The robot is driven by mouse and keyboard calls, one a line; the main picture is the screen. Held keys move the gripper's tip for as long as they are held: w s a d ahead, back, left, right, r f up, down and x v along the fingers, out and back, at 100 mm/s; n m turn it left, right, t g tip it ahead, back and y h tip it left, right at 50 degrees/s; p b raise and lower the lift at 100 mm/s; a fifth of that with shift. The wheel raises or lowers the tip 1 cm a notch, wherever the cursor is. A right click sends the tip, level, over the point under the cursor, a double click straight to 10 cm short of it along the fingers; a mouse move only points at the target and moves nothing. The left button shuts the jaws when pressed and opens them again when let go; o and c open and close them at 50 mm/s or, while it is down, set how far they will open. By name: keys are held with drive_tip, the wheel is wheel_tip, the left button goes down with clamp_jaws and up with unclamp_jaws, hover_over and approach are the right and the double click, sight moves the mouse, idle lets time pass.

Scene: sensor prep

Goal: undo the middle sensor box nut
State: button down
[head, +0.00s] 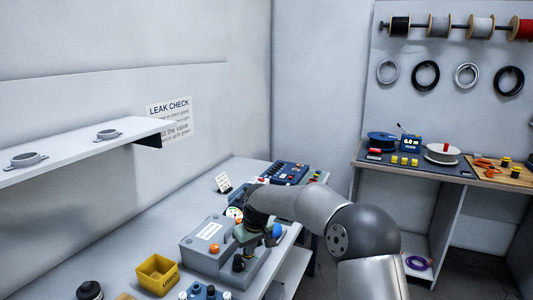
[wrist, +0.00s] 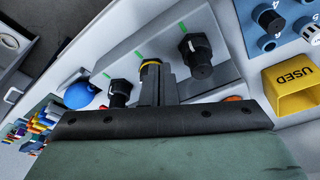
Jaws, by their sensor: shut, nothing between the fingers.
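The grey sensor box (head: 205,262) sits on the bench in the head view; its face with three green marks shows in the wrist view (wrist: 225,70). In the head view my arm hides part of the box.
A yellow USED bin (head: 158,274) stands left of the box. A blue bulb (wrist: 79,95) is beside the left fitting. A blue holder with numbered holes (wrist: 272,20) is near the bin. A wall shelf (head: 80,150) overhangs at left.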

drive_tip(key=shift+b+x, duration=0.3)
drive_tip(key=shift+x, duration=0.65)
drive_tip(key=shift+s+d, duration=0.1)
drive_tip(key=shift+s, duration=0.1)
drive_tip(key=shift+w, duration=0.25)
drive_tip(key=shift+w+d+p, duration=0.1)
drive_tip(key=shift+d+p, duration=0.1)
drive_tip(key=shift+p, duration=0.2)
drive_tip(key=shift+w+d+r+p, duration=0.1)
drive_tip(key=shift+w+d+p, duration=0.2)
drive_tip(key=shift+d, duration=0.1)
drive_tip(key=shift+w+d, duration=0.2)
drive_tip(key=shift+d, duration=0.1)
